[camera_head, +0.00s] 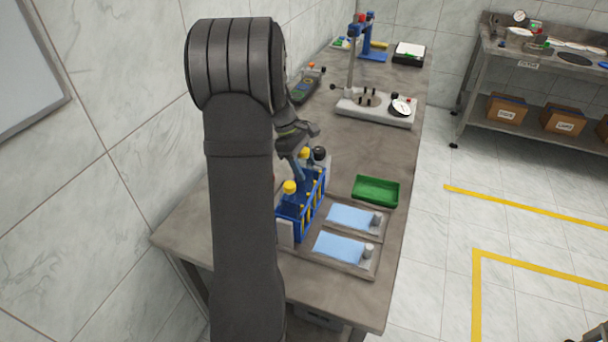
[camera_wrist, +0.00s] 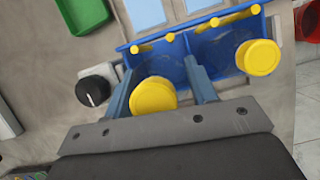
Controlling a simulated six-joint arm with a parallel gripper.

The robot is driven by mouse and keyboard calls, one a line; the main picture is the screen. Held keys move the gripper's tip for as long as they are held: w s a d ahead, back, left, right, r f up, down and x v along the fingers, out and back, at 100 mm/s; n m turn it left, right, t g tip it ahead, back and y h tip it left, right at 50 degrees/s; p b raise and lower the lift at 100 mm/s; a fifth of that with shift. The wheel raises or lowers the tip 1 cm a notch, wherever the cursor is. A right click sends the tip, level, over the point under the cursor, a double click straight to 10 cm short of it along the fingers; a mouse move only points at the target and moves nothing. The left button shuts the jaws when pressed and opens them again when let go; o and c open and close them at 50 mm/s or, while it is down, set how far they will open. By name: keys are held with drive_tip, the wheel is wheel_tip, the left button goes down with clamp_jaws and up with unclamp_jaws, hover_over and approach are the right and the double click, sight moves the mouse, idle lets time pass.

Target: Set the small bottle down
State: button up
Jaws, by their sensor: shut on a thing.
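My gripper (camera_wrist: 158,68) is shut on a small bottle with a yellow cap (camera_wrist: 153,96); the cap shows between the two blue-grey fingers in the wrist view. The bottle is over or in one end of the blue rack (camera_wrist: 222,50); I cannot tell if its base touches the rack. In the head view my gripper (camera_head: 301,172) is at the far end of the rack (camera_head: 311,204), with the held bottle's yellow cap (camera_head: 304,153) beside it. A second yellow-capped bottle (camera_head: 290,187) stands at the near end; its cap (camera_wrist: 258,57) is right in the wrist view.
A black knob (camera_head: 319,153) is close beyond the rack. A green tray (camera_head: 376,190) and two flat trays with blue pads (camera_head: 351,217) (camera_head: 338,247) lie to the right. A press stand (camera_head: 375,108) is farther back. Bare table lies between the stand and green tray.

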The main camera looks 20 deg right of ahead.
drive_tip(key=shift+f, duration=1.9)
drive_tip(key=shift+f, duration=0.1)
drive_tip(key=o, duration=0.9)
drive_tip(key=v, duration=1.2)
